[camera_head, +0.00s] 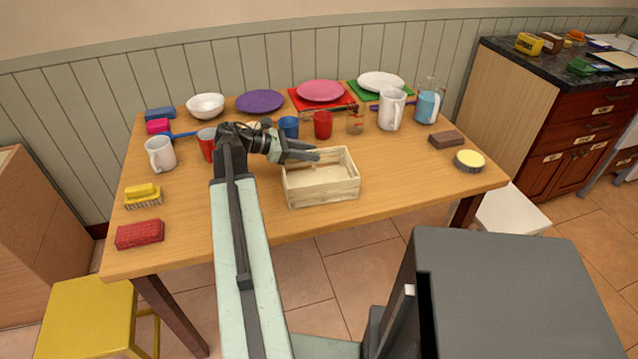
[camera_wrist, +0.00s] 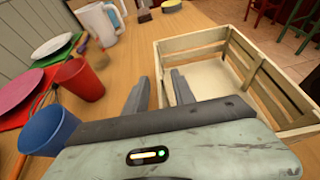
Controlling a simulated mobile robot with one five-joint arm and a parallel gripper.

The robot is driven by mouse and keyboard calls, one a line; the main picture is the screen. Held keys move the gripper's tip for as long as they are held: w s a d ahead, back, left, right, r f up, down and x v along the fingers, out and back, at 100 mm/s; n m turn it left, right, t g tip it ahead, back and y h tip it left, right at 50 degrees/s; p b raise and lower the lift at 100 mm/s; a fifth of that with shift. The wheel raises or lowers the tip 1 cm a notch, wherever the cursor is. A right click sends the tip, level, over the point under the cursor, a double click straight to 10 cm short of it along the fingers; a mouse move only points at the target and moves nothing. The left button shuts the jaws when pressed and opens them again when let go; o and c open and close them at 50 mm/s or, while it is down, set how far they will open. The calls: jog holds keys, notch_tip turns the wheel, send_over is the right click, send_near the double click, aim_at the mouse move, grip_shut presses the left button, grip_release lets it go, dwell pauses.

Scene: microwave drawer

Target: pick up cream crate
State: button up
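The cream crate (camera_head: 322,187) is an open slatted wooden box standing upright and empty near the middle front of the table. My gripper (camera_head: 317,154) reaches over from the left, its fingertips close to the crate's back left corner. In the wrist view my gripper (camera_wrist: 163,82) has its two fingers apart with a gap between them. The crate (camera_wrist: 212,45) fills the right of that view. One finger lies at or just inside the crate's near wall and the other is outside it. I cannot tell whether either finger touches the wall.
A blue cup (camera_wrist: 48,128) and a red cup (camera_wrist: 80,80) stand close to my gripper. A white pitcher (camera_head: 391,109), plates, and a purple plate (camera_head: 260,101) line the back. The table (camera_head: 410,180) is clear right of the crate.

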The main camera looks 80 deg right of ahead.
grip_shut()
dwell(1.4)
